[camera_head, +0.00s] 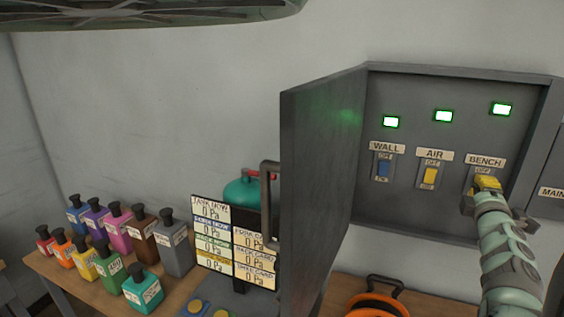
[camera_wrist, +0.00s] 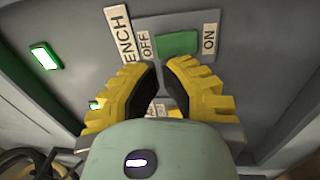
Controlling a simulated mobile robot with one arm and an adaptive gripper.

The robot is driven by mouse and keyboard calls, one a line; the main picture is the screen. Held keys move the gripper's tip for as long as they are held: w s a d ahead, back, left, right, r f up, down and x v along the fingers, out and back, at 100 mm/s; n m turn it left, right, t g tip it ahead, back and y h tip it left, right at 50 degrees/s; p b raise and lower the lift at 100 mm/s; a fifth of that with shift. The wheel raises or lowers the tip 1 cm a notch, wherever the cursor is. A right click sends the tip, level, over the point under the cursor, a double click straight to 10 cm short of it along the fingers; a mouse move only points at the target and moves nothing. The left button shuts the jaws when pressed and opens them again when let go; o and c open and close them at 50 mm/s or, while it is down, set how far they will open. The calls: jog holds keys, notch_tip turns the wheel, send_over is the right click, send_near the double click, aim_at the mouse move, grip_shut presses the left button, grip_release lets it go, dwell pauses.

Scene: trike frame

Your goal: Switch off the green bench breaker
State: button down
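The bench breaker shows in the wrist view as a green rocker (camera_wrist: 178,44) between an OFF tag (camera_wrist: 146,45) and an ON tag (camera_wrist: 209,40). The BENCH label (camera_head: 485,160) is at the right of the panel in the head view, where my gripper hides the green rocker below it. My gripper (camera_wrist: 160,64) has its yellow fingers drawn together at the tips, with only a narrow gap and nothing held. The tips are just beside the rocker in the wrist view; contact cannot be told. In the head view my gripper (camera_head: 487,183) is in front of the bench breaker.
A blue WALL breaker (camera_head: 384,168) and a yellow AIR breaker (camera_head: 430,176) are to the left. Lamps above WALL (camera_head: 391,122), AIR (camera_head: 443,116) and BENCH (camera_head: 502,109) are lit. The open cabinet door (camera_head: 318,180) juts out at left. Several bottles stand on a table.

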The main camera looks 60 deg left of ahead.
jog(key=shift+x, duration=1.2)
jog(key=shift+r, duration=0.1)
